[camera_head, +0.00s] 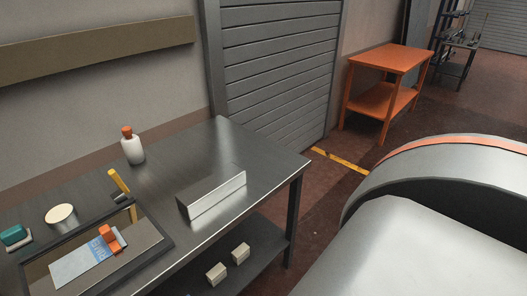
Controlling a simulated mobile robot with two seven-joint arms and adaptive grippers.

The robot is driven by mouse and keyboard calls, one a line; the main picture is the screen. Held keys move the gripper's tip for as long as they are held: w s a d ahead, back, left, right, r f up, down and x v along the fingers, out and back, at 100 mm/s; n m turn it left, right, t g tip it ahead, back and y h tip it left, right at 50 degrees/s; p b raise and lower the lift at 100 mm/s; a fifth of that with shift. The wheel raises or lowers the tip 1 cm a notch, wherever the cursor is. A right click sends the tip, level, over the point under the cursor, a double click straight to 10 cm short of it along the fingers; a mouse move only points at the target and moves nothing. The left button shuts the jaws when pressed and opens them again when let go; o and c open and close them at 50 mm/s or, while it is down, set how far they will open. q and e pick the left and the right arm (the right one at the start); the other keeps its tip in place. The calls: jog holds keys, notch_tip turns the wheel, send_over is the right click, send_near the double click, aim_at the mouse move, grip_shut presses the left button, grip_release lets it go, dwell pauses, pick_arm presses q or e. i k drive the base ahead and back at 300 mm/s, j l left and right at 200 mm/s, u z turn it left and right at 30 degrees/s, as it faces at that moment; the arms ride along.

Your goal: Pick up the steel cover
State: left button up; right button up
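A long, angular grey metal piece that looks like the steel cover (212,193) lies on the steel-topped table (250,152), towards its right end. Its long front face is bright and its left end is darker. Nothing is touching it from above. Neither of my grippers shows in the head view, so I cannot see whether they are open or shut.
A white bottle with an orange cap (132,148), a pale round disc (60,214), a teal item (13,236) and a black-rimmed tray (151,241) share the table. Small blocks (216,273) lie on its lower shelf. An orange table (392,58) stands farther back.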

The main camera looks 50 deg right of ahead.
aim_at(213, 189)
jog(key=z, duration=1.1)
jog(key=l, duration=0.4)
jog(key=i, duration=0.1)
